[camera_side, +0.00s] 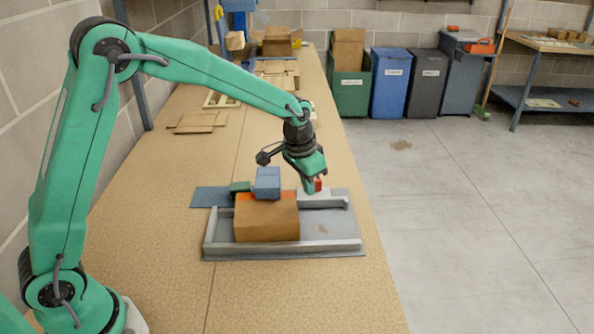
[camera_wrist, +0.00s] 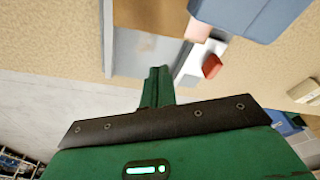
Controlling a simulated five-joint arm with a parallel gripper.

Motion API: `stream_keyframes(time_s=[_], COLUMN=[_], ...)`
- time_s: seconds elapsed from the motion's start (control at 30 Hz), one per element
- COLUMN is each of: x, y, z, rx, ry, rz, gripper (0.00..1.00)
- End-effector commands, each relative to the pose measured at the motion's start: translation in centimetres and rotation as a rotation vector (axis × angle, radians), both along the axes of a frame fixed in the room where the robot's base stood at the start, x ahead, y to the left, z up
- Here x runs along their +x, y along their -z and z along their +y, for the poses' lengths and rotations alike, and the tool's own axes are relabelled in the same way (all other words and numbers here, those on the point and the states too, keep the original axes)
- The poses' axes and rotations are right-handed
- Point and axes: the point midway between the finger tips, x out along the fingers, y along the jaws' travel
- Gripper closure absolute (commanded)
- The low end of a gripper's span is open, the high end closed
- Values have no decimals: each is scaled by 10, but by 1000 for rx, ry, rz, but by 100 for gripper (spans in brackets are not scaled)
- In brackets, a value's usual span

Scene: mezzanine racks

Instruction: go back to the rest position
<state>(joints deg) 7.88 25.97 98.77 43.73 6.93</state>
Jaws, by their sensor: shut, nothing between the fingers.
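My gripper (camera_side: 311,187) is at the end of my green arm, low over the far side of a grey railed tray (camera_side: 345,245) on the bench. In the wrist view its green fingers (camera_wrist: 157,78) are together with nothing between them. A brown-orange box (camera_side: 267,220) sits in the tray, and a blue box (camera_side: 268,181) rests on top of it, left of my gripper. A small red block (camera_side: 318,184) shows beside the fingers; it is also in the wrist view (camera_wrist: 211,66), near a white piece (camera_wrist: 194,68). I cannot tell whether the fingers touch anything.
A small green block (camera_side: 240,186) and a blue mat (camera_side: 209,196) lie left of the boxes. Flat cardboard pieces (camera_side: 199,122) lie farther back on the bench (camera_side: 170,210). Bins (camera_side: 390,82) stand on the floor beyond. The bench's near left is clear.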

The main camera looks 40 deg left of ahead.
Motion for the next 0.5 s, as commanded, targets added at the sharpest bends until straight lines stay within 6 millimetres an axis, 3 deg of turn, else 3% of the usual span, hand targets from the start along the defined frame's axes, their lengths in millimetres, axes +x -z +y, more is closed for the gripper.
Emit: stream_keyframes(time_s=[0.27, 0.5], x=[-18, -53], y=[-27, -68], z=[8, 22], rx=[-6, -15], ry=[-21, -56], rz=[-25, -66], gripper=[100, 100])
